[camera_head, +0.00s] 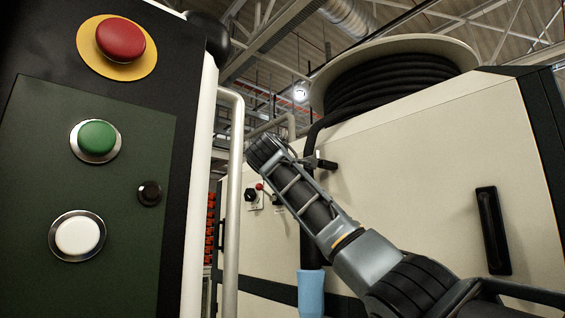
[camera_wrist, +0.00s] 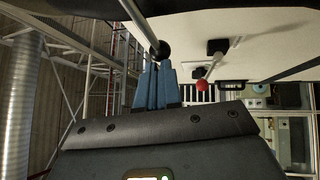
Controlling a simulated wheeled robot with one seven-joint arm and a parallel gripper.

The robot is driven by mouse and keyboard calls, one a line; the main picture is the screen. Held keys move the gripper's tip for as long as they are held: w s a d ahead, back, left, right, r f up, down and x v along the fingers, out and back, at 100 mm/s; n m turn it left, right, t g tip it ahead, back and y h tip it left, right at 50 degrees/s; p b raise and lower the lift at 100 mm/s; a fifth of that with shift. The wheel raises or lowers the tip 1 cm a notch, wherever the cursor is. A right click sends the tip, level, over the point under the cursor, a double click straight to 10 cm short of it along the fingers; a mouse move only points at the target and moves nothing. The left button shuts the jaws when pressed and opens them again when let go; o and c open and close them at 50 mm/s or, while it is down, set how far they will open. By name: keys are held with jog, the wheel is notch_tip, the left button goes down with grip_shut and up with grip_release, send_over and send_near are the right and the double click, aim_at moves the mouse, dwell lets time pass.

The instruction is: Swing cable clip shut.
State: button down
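A black cable (camera_head: 311,230) hangs down the front of the cream cabinet, with a light blue sleeve (camera_head: 311,293) at its lower end. A small dark fitting (camera_head: 320,162) beside the cable looks like the cable clip; its far side is hidden behind my arm, so I cannot tell how far it stands open. My gripper (camera_head: 262,150) reaches up and left across the cable. In the wrist view its blue fingers (camera_wrist: 159,64) are close together. A thin rod with a black ball end (camera_wrist: 160,50) shows right at the fingertips; I cannot tell if they touch.
A lever with a red knob (camera_wrist: 203,85) stands out from the cabinet nearby. A cable reel (camera_head: 400,75) sits on the cabinet, which has a black handle (camera_head: 493,230). A dark button panel (camera_head: 100,180) and a vertical pipe (camera_head: 234,200) stand at left.

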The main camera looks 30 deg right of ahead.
jog(key=shift+d+f, duration=0.1)
jog(key=shift+d, duration=0.2)
jog(key=b+v, duration=0.3)
jog(key=v, duration=0.5)
jog(key=shift+a, duration=0.2)
jog(key=shift+w, duration=0.1)
